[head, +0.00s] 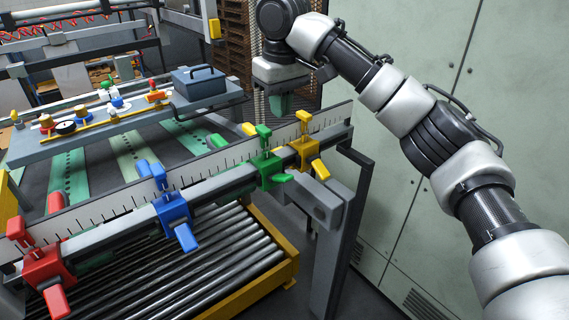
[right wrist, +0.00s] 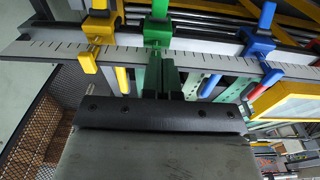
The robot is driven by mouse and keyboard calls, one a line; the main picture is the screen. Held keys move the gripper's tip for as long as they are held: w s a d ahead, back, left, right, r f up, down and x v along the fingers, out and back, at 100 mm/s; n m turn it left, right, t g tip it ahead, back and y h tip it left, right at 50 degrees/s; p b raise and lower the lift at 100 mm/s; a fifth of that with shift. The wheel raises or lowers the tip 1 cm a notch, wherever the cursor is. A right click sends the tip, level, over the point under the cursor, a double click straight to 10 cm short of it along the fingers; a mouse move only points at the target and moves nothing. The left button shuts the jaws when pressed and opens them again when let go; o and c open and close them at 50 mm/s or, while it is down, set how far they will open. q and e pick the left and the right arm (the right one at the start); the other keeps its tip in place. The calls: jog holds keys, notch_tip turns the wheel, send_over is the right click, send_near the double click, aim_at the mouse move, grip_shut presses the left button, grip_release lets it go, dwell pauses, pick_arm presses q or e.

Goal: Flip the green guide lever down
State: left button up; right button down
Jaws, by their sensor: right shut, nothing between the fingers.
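The green guide (head: 265,165) is clamped on the ruled rail, between the blue and yellow guides. Its green lever (head: 281,178) sticks out to the right from the lower front of the body, and a green T-shaped knob stands at its top. In the right wrist view the green guide (right wrist: 158,32) is straight ahead of the fingers. My right gripper (head: 282,102) hangs fingers down behind and above the green guide, apart from it in the head view. Its fingers (right wrist: 163,78) are shut and empty. My left gripper is out of view.
A blue guide (head: 173,208), a red guide (head: 45,266) and a yellow guide (head: 306,150) share the rail (head: 110,232). A roller conveyor (head: 190,268) lies below. Behind stands a grey shelf (head: 120,125) with a blue-grey box (head: 199,85). A pale cabinet wall is on the right.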

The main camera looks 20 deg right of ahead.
jog(key=shift+f, duration=0.1)
jog(key=p, duration=0.4)
send_over(284, 176)
jog(key=w, duration=0.1)
jog(key=f, duration=1)
jog(key=shift+w+a, duration=0.2)
jog(key=shift+a, duration=0.05)
jog(key=shift+s+d+f+p, duration=0.1)
jog(key=shift+s+f+p, duration=0.2)
jog(key=shift+f+p, duration=0.2)
jog(key=shift+s+d+f+p, duration=0.1)
jog(key=shift+s+f+p, duration=0.2)
jog(key=shift+f, duration=0.2)
jog(key=shift+s+d+f, duration=0.1)
jog(key=shift+s+f, duration=0.2)
jog(key=shift+f, duration=0.35)
jog(key=shift+w, duration=0.1)
